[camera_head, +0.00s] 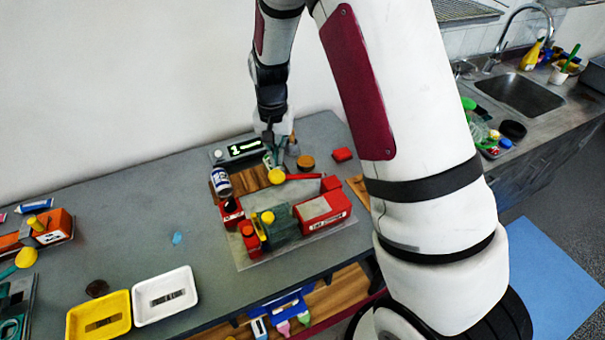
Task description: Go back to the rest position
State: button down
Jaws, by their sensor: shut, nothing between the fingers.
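My arm reaches down from the top of the head view to the far side of the grey table (130,218). My gripper (271,146) is small in this view, near the display box (236,149) and above the back of a wooden board (250,180). It is shut with nothing held. The fingertips are partly lost among the small objects there, and I cannot tell whether they touch any. A white and blue can (221,182) and a yellow round knob (276,176) stand close by, nearer the camera.
A red box (323,209) and a green block (282,222) stand on a light plate in front. Yellow (98,318) and white (165,296) trays lie at the front left. A sink counter (525,95) is at the right. The table's left middle is mostly clear.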

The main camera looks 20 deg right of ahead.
dwell(0.4)
jog(key=s+r+n+t, duration=0.1)
jog(key=s+r, duration=0.3)
jog(key=r, duration=0.5)
jog(key=s+r+n+t, duration=0.2)
jog(key=s+r, duration=0.2)
jog(key=r, duration=0.5)
jog(key=s+r+n+t, duration=0.1)
jog(key=s+r, duration=0.2)
jog(key=s, duration=0.5)
jog(key=s+r+n+t+b, duration=0.1)
jog(key=s+r, duration=0.3)
jog(key=s, duration=0.5)
jog(key=shift+n+t+b, duration=0.3)
jog(key=shift+n, duration=0.2)
